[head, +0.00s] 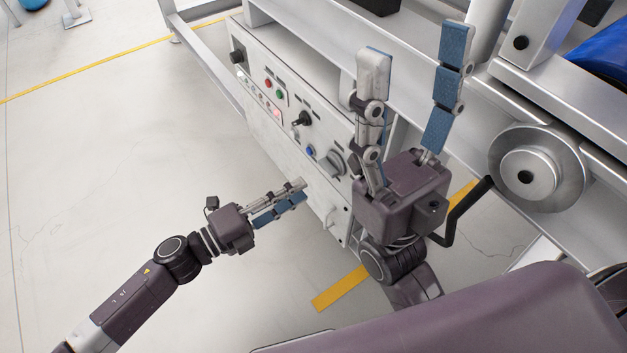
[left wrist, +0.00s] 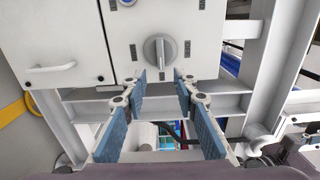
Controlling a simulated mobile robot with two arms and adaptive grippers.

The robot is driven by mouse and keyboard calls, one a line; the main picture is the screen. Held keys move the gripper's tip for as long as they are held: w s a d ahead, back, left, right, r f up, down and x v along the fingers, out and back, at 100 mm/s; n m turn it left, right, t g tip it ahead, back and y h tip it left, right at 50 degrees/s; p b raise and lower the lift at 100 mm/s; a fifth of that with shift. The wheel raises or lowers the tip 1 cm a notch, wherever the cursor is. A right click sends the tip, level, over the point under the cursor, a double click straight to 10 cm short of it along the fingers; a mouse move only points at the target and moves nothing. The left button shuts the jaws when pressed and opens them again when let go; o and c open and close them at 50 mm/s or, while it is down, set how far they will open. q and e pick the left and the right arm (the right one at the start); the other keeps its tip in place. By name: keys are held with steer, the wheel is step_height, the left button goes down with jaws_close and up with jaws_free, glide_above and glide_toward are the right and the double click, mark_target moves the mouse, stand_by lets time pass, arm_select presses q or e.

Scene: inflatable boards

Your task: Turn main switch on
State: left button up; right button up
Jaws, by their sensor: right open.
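A large grey rotary switch (head: 333,163), probably the main switch, sits near the lower right end of a white control panel (head: 262,58). In the left wrist view the rotary switch (left wrist: 160,51) shows a raised handle standing about upright. My left gripper (head: 302,191) is in front of the panel, to the left of the switch, pointing at it. In the left wrist view its fingers (left wrist: 162,80) are apart and empty, with the switch just beyond the tips, apart from them as far as I can tell. My right gripper (head: 415,52) is open and empty, pointing up, right of the panel.
The panel also carries a black rotary knob (head: 303,119), a blue button (head: 310,151), a green button (head: 280,93) and a red button (head: 268,83). A white handle (left wrist: 51,75) is on the cabinet. Metal frame and a roller (head: 535,170) lie right.

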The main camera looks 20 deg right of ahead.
arm_select(q)
steer(key=v, duration=0.4)
stand_by(0.5)
